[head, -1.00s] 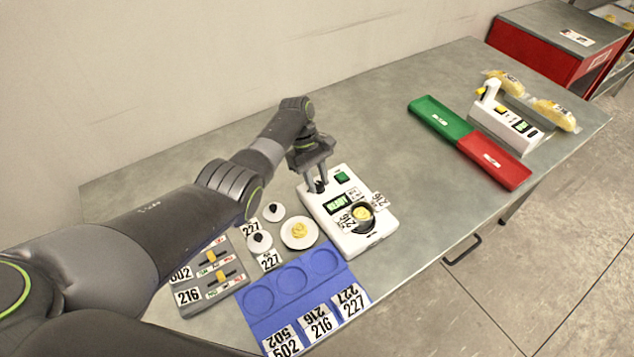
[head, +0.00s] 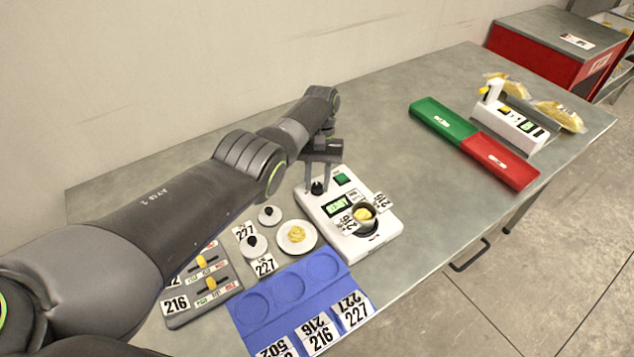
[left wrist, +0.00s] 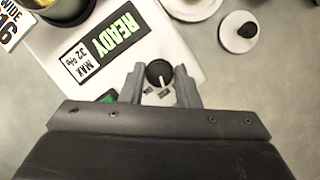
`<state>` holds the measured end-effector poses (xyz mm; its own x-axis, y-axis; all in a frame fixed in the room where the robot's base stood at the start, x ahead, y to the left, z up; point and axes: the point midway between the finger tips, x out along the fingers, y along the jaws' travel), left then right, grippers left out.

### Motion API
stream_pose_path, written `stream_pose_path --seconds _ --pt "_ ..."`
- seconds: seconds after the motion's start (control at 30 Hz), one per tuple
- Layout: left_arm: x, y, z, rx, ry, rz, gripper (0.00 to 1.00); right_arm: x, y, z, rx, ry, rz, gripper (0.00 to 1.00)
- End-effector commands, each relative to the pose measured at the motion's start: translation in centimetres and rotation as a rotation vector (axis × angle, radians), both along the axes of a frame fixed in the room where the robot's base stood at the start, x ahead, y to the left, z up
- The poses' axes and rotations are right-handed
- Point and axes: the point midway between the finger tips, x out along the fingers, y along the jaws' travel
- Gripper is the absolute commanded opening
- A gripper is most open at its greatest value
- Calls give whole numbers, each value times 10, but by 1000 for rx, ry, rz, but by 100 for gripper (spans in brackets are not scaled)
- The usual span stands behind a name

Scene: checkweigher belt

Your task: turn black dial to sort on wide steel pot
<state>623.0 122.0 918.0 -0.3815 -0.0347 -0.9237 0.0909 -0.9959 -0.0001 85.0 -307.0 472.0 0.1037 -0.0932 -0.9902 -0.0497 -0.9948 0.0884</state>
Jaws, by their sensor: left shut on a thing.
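The black dial (left wrist: 159,72) with a white pointer line sits on the white weighing unit (head: 308,204). My left gripper (left wrist: 160,88) points down over the unit, its two fingers on either side of the dial and shut on it. In the head view my left gripper (head: 318,187) hides much of the dial. The wide steel pot (head: 368,229) holds yellow contents and stands on the unit's round plate, with 216 tags by it. A tag with "WIDE" (left wrist: 10,14) shows in the left wrist view. The display (left wrist: 113,38) reads READY. My right gripper is out of view.
A green button (head: 341,179) is close beside the gripper. Lids (head: 256,247) and a white dish (head: 297,253) lie left of the unit. A blue tray (head: 262,332) and a grey slider panel (head: 232,291) are in front. Green and red trays (head: 490,160) lie at the right.

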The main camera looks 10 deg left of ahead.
Motion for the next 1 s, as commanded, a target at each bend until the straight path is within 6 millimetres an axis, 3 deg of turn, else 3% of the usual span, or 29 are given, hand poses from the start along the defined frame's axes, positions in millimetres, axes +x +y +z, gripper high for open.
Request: stream_pose_path --seconds 0.73,0.77,0.9,1.0 --pt "1 0 0 0 -3 -89 6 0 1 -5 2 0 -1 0" --pt "1 0 0 1 -3 -88 31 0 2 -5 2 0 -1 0" --pt "1 0 0 1 -2 -88 50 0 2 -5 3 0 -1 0" --pt "0 0 0 1 -2 -88 50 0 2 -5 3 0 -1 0"
